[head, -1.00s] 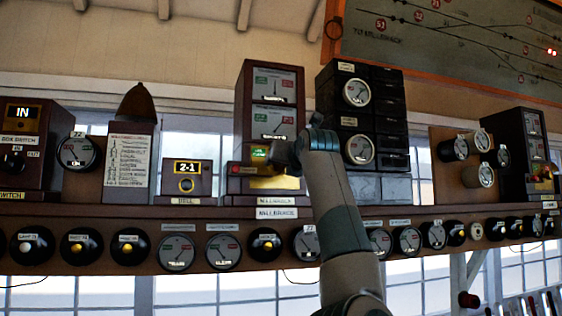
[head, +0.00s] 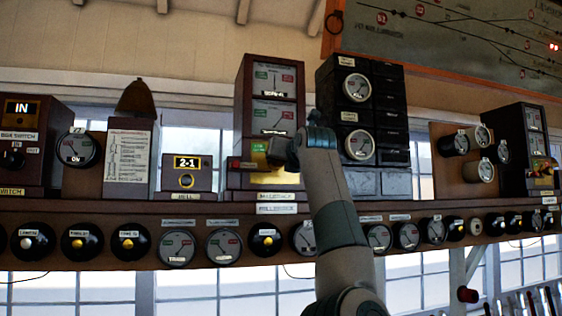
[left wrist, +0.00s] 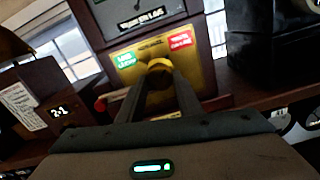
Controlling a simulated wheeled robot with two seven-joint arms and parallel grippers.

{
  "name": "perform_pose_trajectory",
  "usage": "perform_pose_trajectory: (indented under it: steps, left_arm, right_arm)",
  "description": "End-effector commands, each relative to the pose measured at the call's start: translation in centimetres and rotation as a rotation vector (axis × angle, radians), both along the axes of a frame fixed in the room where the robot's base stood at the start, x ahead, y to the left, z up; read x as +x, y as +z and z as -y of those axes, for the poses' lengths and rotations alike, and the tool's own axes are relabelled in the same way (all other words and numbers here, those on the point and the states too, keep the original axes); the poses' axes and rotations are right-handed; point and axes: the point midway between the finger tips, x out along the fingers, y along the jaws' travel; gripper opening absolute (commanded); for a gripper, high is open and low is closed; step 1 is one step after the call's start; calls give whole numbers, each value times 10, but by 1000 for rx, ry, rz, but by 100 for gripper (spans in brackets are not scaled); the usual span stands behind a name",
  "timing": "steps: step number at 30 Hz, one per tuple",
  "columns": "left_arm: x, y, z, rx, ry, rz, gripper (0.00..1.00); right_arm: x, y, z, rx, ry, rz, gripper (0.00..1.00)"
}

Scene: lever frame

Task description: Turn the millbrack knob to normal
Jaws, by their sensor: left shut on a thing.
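The Millbrack instrument (head: 270,80) is a tall brown case with two dials, one above the other, in the middle of the shelf. Its lower front is a yellow plate (head: 262,156), seen close in the left wrist view (left wrist: 195,78). There a green label (left wrist: 125,60) is at the knob's left and a red label (left wrist: 180,42) at its right. The round yellow knob (left wrist: 160,68) lies between my left gripper's fingers (left wrist: 160,80), which are shut on it. In the head view my left gripper (head: 278,153) covers the knob. Which way the knob points cannot be told. My right gripper is not in view.
A black instrument (head: 358,120) with two dials stands close to the right of the case. A small bell box (head: 186,175) stands to the left. Several round dials and plungers line the shelf front (head: 120,212) below.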

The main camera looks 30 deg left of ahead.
Motion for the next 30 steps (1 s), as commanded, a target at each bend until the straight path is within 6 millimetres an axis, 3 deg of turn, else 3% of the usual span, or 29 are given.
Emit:
perform_pose_trajectory:
  steps: [10,21,30]
  left_arm:
    - [1,1,1,-74,-2,87,10]
    - [1,2,2,-259,-2,305,10]
    - [1,2,2,-412,-1,484,10]
  right_arm:
    - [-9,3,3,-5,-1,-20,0]
    - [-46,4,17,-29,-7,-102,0]
    - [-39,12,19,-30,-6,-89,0]
